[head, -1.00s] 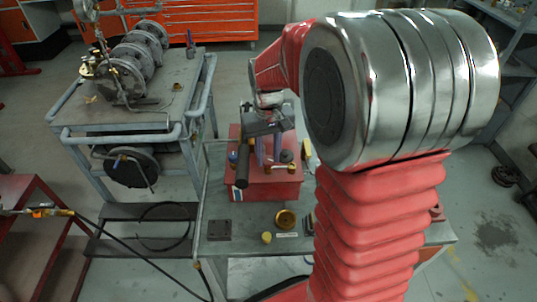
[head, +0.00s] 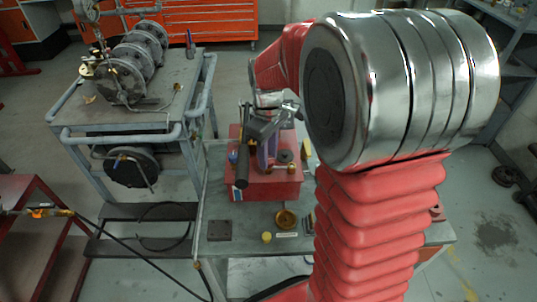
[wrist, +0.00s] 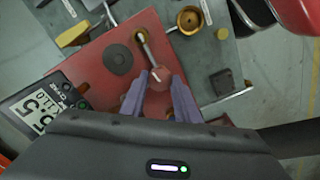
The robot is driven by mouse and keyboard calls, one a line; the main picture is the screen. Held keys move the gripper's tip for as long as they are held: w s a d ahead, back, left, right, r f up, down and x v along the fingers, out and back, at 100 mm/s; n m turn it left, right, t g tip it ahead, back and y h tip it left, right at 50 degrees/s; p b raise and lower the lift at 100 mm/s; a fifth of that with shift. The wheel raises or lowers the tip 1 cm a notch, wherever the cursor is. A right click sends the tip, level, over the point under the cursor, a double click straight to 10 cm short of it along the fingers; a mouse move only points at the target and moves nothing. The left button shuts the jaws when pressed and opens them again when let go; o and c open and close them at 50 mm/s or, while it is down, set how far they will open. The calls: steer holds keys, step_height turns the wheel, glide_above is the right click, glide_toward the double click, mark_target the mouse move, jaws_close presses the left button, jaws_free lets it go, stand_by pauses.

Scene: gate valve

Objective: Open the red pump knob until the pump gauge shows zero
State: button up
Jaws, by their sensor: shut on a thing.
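The red pump (head: 283,190) is a red box on a grey bench in the head view, and its red top fills the middle of the wrist view. My gripper (wrist: 158,82) has purple fingers pointing at the pump top. They are shut on the round red knob (wrist: 158,100), one finger on each side. In the head view my gripper (head: 266,152) stands over the pump and hides the knob. The pump gauge (wrist: 42,105) is a dark-framed display left of the fingers. Its large digits are turned in the picture, and I cannot read them surely.
A brass fitting with a grey lever (wrist: 146,45) is just beyond the fingertips, beside a dark round cap (wrist: 119,60). A brass cup (head: 286,219), a yellow piece (head: 266,238) and a dark block (head: 219,230) lie on the bench. A cart (head: 185,90) stands at left.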

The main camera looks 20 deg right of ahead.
stand_by(0.3)
steer(key=o, duration=1)
steer(key=shift+o, duration=0.2)
steer(key=shift+r, duration=0.15)
step_height(320, 180, up, 14)
steer(key=shift+f, duration=0.25)
